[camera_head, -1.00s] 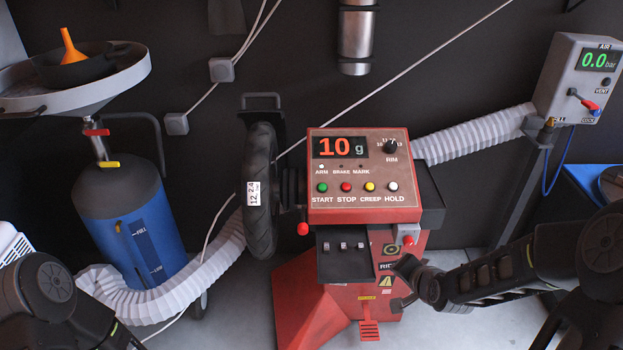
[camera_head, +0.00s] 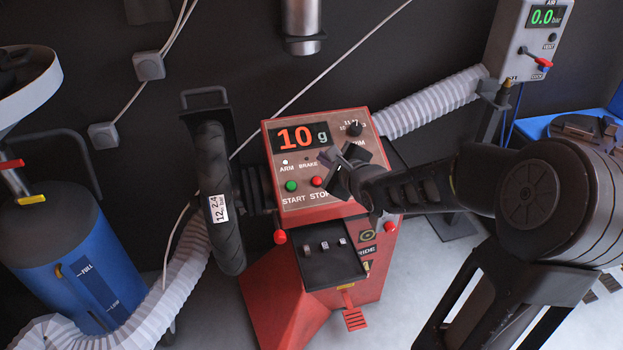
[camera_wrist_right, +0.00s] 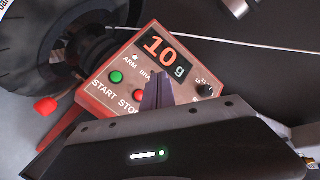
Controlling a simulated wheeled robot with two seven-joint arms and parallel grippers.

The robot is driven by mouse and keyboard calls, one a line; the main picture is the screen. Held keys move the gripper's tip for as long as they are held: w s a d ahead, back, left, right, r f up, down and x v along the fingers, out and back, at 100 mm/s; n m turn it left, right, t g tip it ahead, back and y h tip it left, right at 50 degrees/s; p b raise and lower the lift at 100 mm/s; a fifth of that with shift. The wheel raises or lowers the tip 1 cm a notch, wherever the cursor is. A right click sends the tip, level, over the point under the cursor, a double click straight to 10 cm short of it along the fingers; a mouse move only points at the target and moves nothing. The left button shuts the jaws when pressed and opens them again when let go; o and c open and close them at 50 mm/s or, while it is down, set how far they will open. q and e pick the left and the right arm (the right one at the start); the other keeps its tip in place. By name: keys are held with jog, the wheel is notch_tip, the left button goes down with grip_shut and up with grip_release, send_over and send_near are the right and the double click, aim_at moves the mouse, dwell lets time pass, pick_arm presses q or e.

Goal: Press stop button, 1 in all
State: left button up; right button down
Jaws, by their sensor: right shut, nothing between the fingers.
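The red wheel balancer (camera_head: 310,235) carries a sloped control panel with a display reading "10 g". The red stop button (camera_head: 317,181), labelled STOP, sits right of the green start button (camera_head: 291,186). My right gripper (camera_head: 334,160) is shut and empty, over the right part of the panel, with its tips just right of and above the stop button. It hides the creep and hold buttons. In the right wrist view the stop button (camera_wrist_right: 141,96) shows partly, close left of the shut fingers (camera_wrist_right: 157,92). I cannot tell whether they touch it. My left gripper is out of view.
A black tyre (camera_head: 217,200) is mounted left of the panel. A red knob (camera_head: 280,237) stands out below the panel's left corner. A tray (camera_head: 325,255) lies below the panel. A blue tank (camera_head: 75,260) stands at left, and an air unit (camera_head: 530,40) at upper right.

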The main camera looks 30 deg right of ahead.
jog(key=shift+f, duration=0.1)
jog(key=b, duration=0.6)
send_over(317, 181)
jog(key=s, duration=0.3)
jog(key=f, duration=0.6)
jog(key=shift+s+a+f, duration=0.15)
jog(key=shift+a+f, duration=0.1)
jog(key=shift+a, duration=0.15)
jog(key=shift+w+d+f+b, duration=0.15)
jog(key=shift+w+f+b, duration=0.25)
jog(key=shift+f+b, duration=0.3)
jog(key=shift+f, duration=0.2)
jog(key=shift+w+f, duration=0.15)
jog(key=shift+f, duration=0.1)
jog(key=shift+w+d+f+b, duration=0.1)
jog(key=shift+w+f+b, duration=0.05)
jog(key=shift+f+b, duration=0.25)
dwell(0.9)
jog(key=shift+r, duration=0.1)
jog(key=shift+s+r+p, duration=0.3)
jog(key=shift+r+p, duration=0.4)
jog(key=shift+p, duration=0.05)
jog(key=shift+r, duration=0.1)
